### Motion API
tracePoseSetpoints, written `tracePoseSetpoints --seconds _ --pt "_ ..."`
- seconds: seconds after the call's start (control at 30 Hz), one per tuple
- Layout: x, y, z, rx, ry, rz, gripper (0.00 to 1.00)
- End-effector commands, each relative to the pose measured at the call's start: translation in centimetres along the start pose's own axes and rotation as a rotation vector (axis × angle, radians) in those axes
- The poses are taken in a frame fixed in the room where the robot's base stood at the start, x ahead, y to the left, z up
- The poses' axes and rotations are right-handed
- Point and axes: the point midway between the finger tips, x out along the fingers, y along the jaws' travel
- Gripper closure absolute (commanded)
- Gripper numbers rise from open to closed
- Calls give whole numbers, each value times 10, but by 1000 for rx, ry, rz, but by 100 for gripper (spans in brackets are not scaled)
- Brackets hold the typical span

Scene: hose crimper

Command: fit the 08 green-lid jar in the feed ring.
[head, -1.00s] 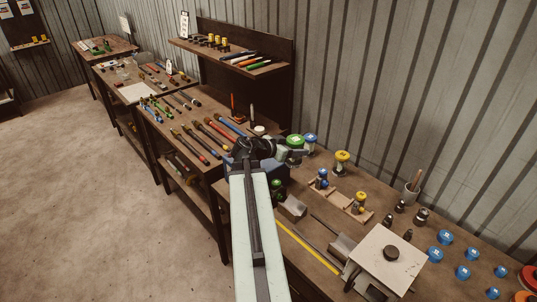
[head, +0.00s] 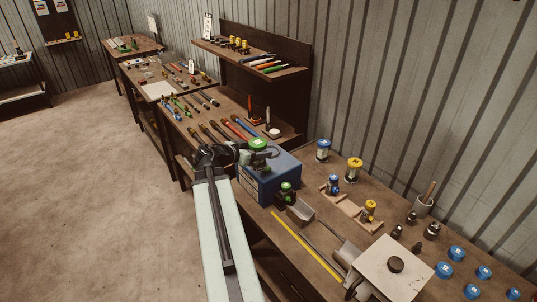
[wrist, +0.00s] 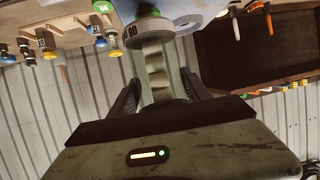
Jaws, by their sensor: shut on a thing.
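My gripper (head: 246,154) is shut on a green-lid jar (head: 258,144), held over the blue box of the machine in the head view. In the wrist view my gripper (wrist: 158,92) has a finger on each side of the jar's pale, ribbed body (wrist: 155,65), with a bit of green at its far end. A pale grey ring (wrist: 182,25), perhaps the feed ring, lies right by the jar's far end. I cannot tell whether the jar is inside or beside it.
The blue box (head: 284,170) stands at the bench's left end. A blue-lid jar (head: 323,150) and a yellow-lid jar (head: 353,170) stand to the right. The back wall is close behind.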

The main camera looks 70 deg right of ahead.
Motion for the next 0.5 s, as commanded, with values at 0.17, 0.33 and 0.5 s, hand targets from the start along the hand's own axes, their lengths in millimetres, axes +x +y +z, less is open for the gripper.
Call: tracePoseSetpoints --seconds 0.17,0.33,0.5 --pt "20 -5 -6 5 0 11 93" --pt "62 -27 -18 6 0 14 93" --pt "102 -49 -30 6 0 15 93"
